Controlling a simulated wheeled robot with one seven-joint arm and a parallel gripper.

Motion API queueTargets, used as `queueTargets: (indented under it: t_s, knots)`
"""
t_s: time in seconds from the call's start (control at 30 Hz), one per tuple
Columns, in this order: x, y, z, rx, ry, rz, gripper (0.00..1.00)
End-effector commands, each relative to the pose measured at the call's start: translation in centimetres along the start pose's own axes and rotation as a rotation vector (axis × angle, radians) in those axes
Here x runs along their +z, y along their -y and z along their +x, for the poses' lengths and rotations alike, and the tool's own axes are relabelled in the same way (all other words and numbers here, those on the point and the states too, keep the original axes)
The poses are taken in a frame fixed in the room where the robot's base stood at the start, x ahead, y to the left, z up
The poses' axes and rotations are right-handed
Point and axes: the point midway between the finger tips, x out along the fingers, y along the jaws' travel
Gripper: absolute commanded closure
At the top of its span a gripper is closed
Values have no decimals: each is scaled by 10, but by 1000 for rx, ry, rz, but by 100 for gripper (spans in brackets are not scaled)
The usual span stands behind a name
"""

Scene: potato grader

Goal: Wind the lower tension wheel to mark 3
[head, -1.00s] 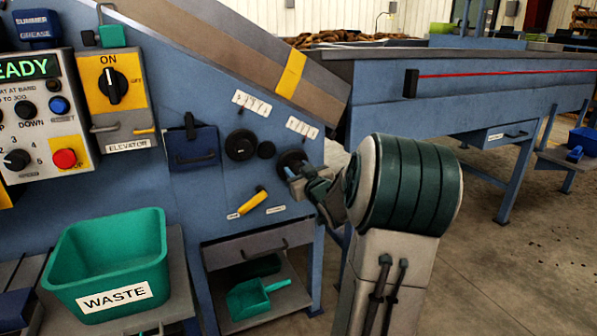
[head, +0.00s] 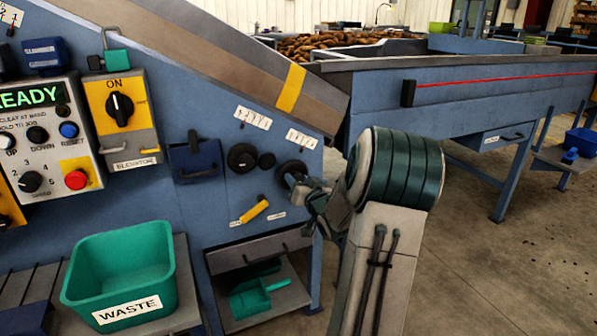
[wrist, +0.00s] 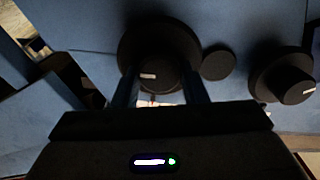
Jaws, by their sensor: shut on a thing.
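Two black tension wheels are on the blue side panel. The left wheel (head: 242,157) sits a little higher than the right wheel (head: 290,169). My gripper (head: 298,187) is at the right wheel and partly covers it. In the wrist view my gripper (wrist: 160,88) is shut on the hub of this black wheel (wrist: 160,40), one finger on each side. The other wheel (wrist: 283,80) is at the right there. White scale plates (head: 253,118) (head: 302,138) are above the wheels; their marks are too small to read, and I see no clear pointer.
A small black disc (head: 266,160) lies between the wheels. A yellow handle (head: 254,211) is below them. A green WASTE bin (head: 120,270) stands at the lower left, and a shelf with a green scoop (head: 257,297) is below the panel. Floor is open at right.

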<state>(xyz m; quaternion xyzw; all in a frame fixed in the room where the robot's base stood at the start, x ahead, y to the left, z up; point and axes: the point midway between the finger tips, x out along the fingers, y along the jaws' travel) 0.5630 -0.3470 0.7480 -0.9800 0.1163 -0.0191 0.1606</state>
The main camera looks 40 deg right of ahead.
Motion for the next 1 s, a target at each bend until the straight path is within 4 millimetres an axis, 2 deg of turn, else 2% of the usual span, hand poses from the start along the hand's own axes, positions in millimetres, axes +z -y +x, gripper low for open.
queueTargets:
  t_s: [0.7, 1.0]
  knots:
    - [-1, -1, 0, 2, 5, 682, 84]
    - [1, -2, -1, 2, 4, 904, 84]
